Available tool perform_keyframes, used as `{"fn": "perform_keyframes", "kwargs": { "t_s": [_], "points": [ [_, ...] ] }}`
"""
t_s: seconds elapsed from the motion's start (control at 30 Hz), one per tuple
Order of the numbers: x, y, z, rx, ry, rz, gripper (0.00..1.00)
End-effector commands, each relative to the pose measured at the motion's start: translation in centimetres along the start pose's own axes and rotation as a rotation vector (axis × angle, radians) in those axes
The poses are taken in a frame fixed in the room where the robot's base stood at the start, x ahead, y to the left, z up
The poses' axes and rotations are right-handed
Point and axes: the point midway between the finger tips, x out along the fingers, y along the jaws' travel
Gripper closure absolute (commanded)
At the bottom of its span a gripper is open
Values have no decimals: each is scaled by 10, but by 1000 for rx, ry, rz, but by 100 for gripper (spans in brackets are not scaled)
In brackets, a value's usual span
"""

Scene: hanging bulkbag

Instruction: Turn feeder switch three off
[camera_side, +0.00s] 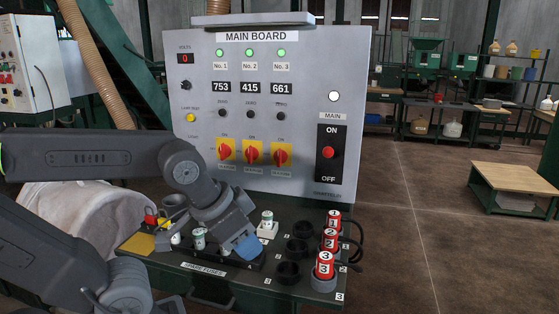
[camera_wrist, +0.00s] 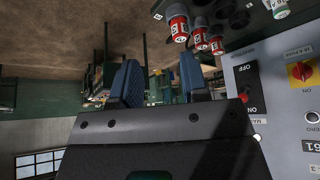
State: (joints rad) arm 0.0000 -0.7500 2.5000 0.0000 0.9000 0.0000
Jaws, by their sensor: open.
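The grey main board (camera_side: 270,185) stands upright behind the bench. It carries three red rotary switches on yellow plates in a row, each under a display. Feeder switch three (camera_side: 281,154) is the rightmost, under the 661 display, and its red handle looks roughly upright, towards ON. It also shows in the wrist view (camera_wrist: 300,72) at the right. The green lamp No. 3 (camera_side: 281,52) is lit. My gripper (camera_side: 243,246) is low over the bench, in front of and below the switches, apart from them. In the wrist view its two blue fingers (camera_wrist: 160,80) are apart, with nothing between them.
Red numbered plugs (camera_side: 329,240) stand at the bench's right, beside empty dark sockets (camera_side: 297,247). White-green fuses (camera_side: 267,219) stand near my gripper. A red main switch (camera_side: 328,152) sits right of switch three. Space in front of the board's upper part is free.

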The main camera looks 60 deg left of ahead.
Motion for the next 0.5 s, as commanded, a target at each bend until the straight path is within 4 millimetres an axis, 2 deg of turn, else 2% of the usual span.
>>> {"fn": "perform_keyframes", "kwargs": {
  "t_s": [0.13,0.27,0.37,0.5],
  "points": [
    [7,-3,-10,-17,27,-3,61],
    [27,-15,-41,-72,126,-17,61],
    [48,-34,-73,-136,240,-46,61],
    [75,-72,-112,-226,413,-118,61]
  ]
}}
